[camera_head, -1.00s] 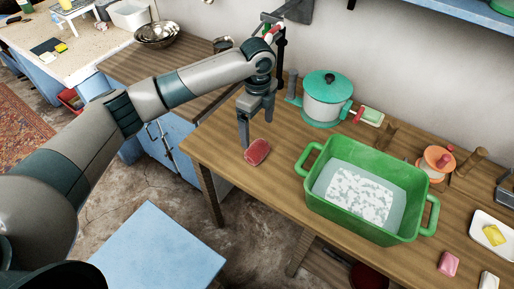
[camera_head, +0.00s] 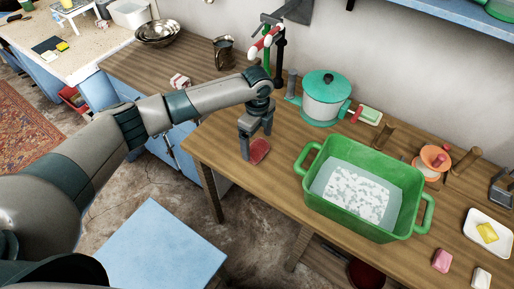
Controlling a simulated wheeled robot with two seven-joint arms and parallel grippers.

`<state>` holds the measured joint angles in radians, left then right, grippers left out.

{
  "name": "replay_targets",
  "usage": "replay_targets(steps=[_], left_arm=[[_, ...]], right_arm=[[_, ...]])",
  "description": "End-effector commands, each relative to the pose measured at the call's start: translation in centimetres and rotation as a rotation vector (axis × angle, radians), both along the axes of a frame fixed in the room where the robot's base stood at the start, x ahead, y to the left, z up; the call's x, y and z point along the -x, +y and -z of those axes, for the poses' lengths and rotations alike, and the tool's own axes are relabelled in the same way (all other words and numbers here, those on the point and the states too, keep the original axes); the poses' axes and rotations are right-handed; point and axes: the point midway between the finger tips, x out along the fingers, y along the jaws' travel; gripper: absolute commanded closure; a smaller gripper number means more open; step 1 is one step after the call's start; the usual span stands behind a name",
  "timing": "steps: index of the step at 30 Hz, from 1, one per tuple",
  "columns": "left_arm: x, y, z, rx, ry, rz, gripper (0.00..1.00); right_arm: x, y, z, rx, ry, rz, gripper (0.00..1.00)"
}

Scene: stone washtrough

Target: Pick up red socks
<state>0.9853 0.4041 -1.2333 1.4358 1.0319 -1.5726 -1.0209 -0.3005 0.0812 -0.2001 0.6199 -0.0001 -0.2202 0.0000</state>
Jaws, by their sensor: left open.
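The red socks (camera_head: 259,152) lie as a small folded bundle on the wooden table (camera_head: 228,168), near its front left edge. My left gripper (camera_head: 256,152) is open and points down at the socks. One finger is at their left side and the other looks to be at their far right side. I cannot tell whether the fingers touch them. My right gripper is not in view.
A green basin (camera_head: 338,218) with foamy water stands to the right of the socks. A white pot with a teal lid (camera_head: 327,96) is behind. A soap dish (camera_head: 486,234) and pink soap (camera_head: 442,260) lie at the right.

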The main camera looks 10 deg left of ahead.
Motion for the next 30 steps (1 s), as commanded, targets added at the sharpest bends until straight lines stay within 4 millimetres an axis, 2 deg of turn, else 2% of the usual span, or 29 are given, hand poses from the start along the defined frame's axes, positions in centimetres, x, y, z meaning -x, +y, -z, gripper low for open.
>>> replay_targets(steps=[3,9,24,26,30], left_arm=[[0.2,0.0,1.1,-0.002,0.004,0.0,0.12],[0.1,0.1,3.3,-0.002,0.001,-0.001,0.12],[0.1,0.1,3.5,0.0,0.0,0.0,0.12],[0.1,0.0,3.5,0.0,0.0,0.0,0.24],[0.1,0.1,3.5,0.0,0.0,0.0,0.56]], right_arm=[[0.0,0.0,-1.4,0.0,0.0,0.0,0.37],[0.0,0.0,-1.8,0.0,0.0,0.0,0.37],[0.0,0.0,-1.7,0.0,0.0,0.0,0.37],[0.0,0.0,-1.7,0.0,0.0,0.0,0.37],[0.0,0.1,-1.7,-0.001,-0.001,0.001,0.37]])
